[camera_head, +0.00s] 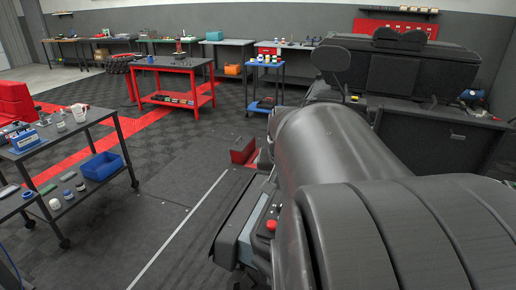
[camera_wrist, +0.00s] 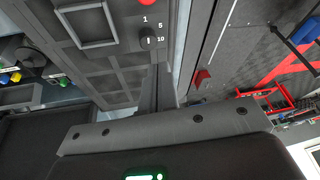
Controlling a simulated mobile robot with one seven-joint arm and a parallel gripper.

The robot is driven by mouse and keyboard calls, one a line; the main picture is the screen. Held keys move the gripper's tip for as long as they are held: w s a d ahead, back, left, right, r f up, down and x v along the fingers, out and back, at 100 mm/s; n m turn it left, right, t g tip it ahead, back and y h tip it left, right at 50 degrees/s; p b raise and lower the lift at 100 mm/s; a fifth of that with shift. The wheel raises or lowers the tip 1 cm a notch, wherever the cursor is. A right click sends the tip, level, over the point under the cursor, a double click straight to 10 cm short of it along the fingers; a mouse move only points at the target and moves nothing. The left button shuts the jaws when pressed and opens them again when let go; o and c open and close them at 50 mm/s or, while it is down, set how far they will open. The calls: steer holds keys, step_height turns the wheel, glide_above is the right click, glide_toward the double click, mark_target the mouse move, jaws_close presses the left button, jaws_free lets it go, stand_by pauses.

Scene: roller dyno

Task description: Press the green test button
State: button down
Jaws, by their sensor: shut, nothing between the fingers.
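I cannot make out the green test button in either view. A control panel (camera_wrist: 125,38) fills the upper left of the wrist view. In the head view, a red mushroom button (camera_head: 271,225) shows on a narrow console (camera_head: 250,228) beside my arm. My arm hides much of that area, including my gripper.
A grey cart (camera_head: 98,119) with a blue bin (camera_head: 100,166) stands at the left. A red table (camera_head: 180,65) and a blue cart (camera_head: 265,67) stand farther back. A dark machine (camera_head: 440,130) is at the right.

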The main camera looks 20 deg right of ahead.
steer(key=s+d+f+m, duration=0.2)
steer(key=d+m, duration=0.1)
steer(key=d, duration=0.4)
steer(key=s+d+f+m+y, duration=0.1)
steer(key=d+m, duration=0.3)
steer(key=d, duration=0.4)
steer(key=s+d+f+m+t+y, duration=0.1)
steer(key=s+d+f+m, duration=0.1)
steer(key=d, duration=0.5)
steer(key=shift+s+d+f+m, duration=0.15)
steer(key=shift+f+m, duration=0.2)
steer(key=shift+m, duration=0.15)
steer(key=shift+s+d+f+m, duration=0.15)
steer(key=shift+f+m, duration=0.15)
steer(key=shift+m, duration=0.2)
steer(key=s+d+f+m+t+h, duration=0.1)
steer(key=s+d+f+m+t, duration=0.2)
steer(key=s+d+m, duration=0.7)
steer(key=s+d+t, duration=0.1)
steer(key=s+d, duration=0.6)
steer(key=shift+s+d, duration=0.2)
steer(key=shift+d, duration=0.15)
steer(key=shift+f, duration=4.4)
steer(key=shift+f, duration=0.15)
